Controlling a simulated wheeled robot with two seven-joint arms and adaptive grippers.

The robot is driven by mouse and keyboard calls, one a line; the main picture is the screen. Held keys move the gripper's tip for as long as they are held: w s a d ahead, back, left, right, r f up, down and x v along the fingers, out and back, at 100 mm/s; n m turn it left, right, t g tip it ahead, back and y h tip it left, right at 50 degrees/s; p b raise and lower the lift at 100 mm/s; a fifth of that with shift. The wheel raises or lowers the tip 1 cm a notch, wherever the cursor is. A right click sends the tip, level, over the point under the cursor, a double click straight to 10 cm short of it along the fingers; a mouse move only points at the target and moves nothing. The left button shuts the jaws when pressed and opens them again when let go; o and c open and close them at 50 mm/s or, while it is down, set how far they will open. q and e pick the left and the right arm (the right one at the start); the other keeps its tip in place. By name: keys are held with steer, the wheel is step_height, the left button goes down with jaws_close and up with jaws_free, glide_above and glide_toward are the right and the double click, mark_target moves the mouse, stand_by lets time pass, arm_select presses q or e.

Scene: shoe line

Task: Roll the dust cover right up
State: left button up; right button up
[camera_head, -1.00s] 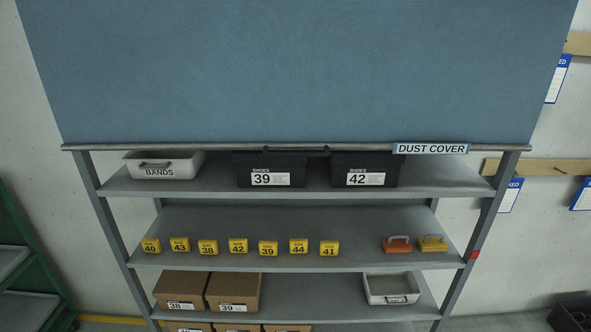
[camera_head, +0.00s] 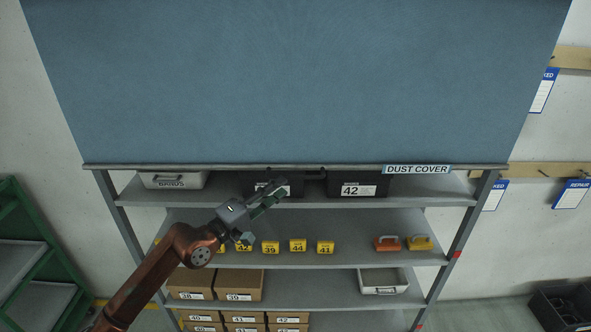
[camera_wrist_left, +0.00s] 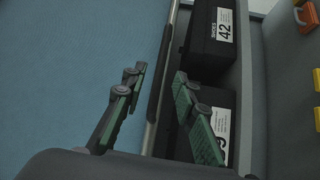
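The blue dust cover (camera_head: 290,85) hangs over the upper part of the shelf rack, with a grey bar (camera_head: 220,167) and a "DUST COVER" label (camera_head: 417,169) along its lower edge. A dark handle (camera_head: 296,169) sits at the middle of that bar; it also shows in the left wrist view (camera_wrist_left: 159,82). My left gripper (camera_head: 276,190) is just below the handle in the head view. In the left wrist view its fingers (camera_wrist_left: 158,88) are open, one on each side of the handle in the picture, with nothing gripped. Contact cannot be told. My right gripper is out of view.
Behind the bar, the top shelf holds a white bin (camera_head: 173,180) and black shoe boxes (camera_head: 357,187). Yellow size blocks (camera_head: 298,245) stand on the shelf below, some hidden by my left arm. A green rack (camera_head: 45,250) is at the left.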

mark_target(296, 177)
arm_select(q)
steer(key=p+x, duration=0.2)
steer(key=x, duration=0.4)
steer(key=shift+w+d, duration=0.1)
steer(key=shift+w, duration=0.1)
steer(key=shift+w+d, duration=0.3)
steer(key=shift+w, duration=0.1)
steer(key=shift+c, duration=0.7)
steer(key=c, duration=0.3)
jaws_close()
